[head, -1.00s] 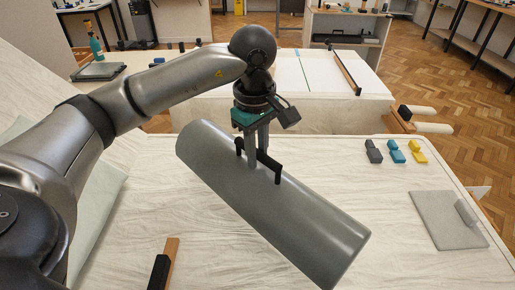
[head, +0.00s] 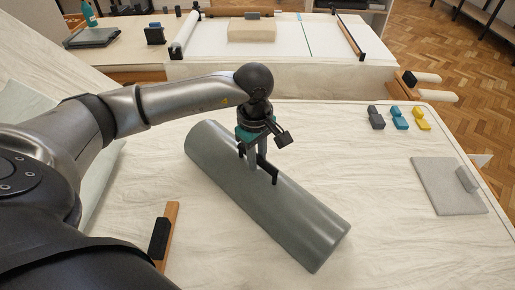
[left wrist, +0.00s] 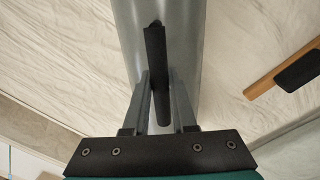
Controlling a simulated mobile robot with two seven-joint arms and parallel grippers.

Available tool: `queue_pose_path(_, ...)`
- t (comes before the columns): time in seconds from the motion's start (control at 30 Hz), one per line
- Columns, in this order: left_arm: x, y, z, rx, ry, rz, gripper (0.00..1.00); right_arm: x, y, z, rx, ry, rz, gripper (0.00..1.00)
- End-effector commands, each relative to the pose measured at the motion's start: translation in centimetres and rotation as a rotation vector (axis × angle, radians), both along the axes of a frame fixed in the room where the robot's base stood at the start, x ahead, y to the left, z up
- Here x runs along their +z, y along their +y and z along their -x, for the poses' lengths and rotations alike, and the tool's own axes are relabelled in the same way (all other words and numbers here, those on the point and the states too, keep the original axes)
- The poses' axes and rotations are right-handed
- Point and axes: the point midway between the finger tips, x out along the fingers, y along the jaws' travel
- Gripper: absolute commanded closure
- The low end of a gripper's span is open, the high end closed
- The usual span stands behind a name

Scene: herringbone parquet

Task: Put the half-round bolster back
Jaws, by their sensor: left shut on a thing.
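The half-round bolster (head: 295,220) is a long grey-green roll lying diagonally over the covered table in the head view. A black strap handle (head: 273,175) is fixed on its top. My left gripper (head: 257,168) comes down from above and is shut on this handle. In the left wrist view the fingers (left wrist: 160,95) sit on both sides of the black handle (left wrist: 155,55), with the bolster (left wrist: 185,50) running beneath. Whether the bolster touches the table is hard to tell. My right gripper is not in view.
A wooden block with a black grip (head: 160,237) lies left of the bolster. Grey, blue (head: 399,118) and yellow pieces and a grey pad (head: 447,186) are at the right. A white-topped table (head: 280,50) stands behind. The cloth (head: 400,230) at front right is clear.

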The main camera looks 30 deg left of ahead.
Motion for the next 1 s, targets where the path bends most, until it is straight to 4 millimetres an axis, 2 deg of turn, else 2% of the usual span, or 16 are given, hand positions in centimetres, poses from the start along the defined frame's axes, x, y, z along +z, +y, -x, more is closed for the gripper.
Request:
queue_pose_path(0.4,-0.40,-0.03,-0.24,0.000,-0.009,0.002,1.00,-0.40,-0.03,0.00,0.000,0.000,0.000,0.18)
queue_pose_path(0.43,-0.57,-0.02,-0.05,0.000,-0.002,0.000,0.73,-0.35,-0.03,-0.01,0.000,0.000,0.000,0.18)
queue_pose_path(0.67,-0.50,-0.01,-0.05,0.000,-0.002,0.000,0.47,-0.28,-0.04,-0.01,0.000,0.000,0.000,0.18)
queue_pose_path(1.0,-0.23,-0.01,-0.05,0.000,-0.002,0.000,0.46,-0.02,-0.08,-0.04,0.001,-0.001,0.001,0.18)
